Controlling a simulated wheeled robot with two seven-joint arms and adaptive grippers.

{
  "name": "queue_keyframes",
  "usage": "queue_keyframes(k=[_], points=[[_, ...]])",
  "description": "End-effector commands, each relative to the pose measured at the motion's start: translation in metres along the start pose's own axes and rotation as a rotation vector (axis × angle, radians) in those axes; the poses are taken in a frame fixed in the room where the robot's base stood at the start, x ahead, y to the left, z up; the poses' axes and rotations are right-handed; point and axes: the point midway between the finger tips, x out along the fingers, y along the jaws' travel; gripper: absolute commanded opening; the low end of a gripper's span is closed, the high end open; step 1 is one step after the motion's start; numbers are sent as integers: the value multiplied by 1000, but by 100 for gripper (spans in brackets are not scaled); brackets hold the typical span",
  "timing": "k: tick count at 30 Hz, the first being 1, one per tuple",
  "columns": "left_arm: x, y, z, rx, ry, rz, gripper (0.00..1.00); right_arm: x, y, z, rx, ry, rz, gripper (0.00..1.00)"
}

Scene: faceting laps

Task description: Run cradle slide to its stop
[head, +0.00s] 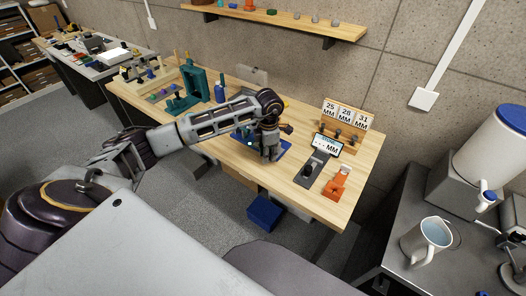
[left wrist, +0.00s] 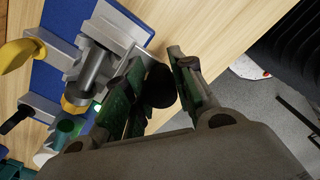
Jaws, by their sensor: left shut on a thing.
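The cradle slide unit is a blue base (head: 284,149) on the wooden bench, partly hidden by my left gripper in the head view. In the left wrist view its blue base (left wrist: 70,22) carries grey metal blocks (left wrist: 112,32), a metal rod with a brass nut (left wrist: 76,103), and a green tube (left wrist: 64,131). My left gripper (head: 268,153) points down over the unit. In the left wrist view its two green-padded fingers are shut on a black round knob (left wrist: 158,88). How the knob joins the slide is hidden. My right gripper is not in view.
A yellow lever (left wrist: 14,55) sticks out at the unit's side. To its right on the bench lie a dark grey fixture (head: 312,168), an orange fixture (head: 336,185) and a small display (head: 327,145). Number cards (head: 346,113) stand behind. A green frame (head: 194,82) stands left.

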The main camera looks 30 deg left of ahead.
Motion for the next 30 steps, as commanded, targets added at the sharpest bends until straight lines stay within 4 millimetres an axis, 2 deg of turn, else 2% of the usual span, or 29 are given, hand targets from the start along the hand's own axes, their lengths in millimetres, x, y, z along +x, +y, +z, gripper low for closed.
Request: queue_keyframes(k=[5, 6, 8, 14, 17, 20, 26, 30], points=[[0, 0, 0, 1, -2, -1, 2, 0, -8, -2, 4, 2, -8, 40], [0, 0, 0, 1, -2, -1, 28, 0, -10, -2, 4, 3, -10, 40], [0, 0, 0, 1, -2, -1, 34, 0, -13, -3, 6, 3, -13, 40], [0, 0, 0, 1, -1, 0, 34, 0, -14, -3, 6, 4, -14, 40], [-1, 0, 0, 0, -1, 0, 34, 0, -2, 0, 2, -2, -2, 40], [-2, 0, 0, 0, -1, 0, 34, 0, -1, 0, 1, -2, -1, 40], [-15, 1, 1, 0, -2, 1, 34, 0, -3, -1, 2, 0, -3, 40], [-31, 1, 0, 2, -3, 1, 34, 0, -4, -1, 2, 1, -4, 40]])
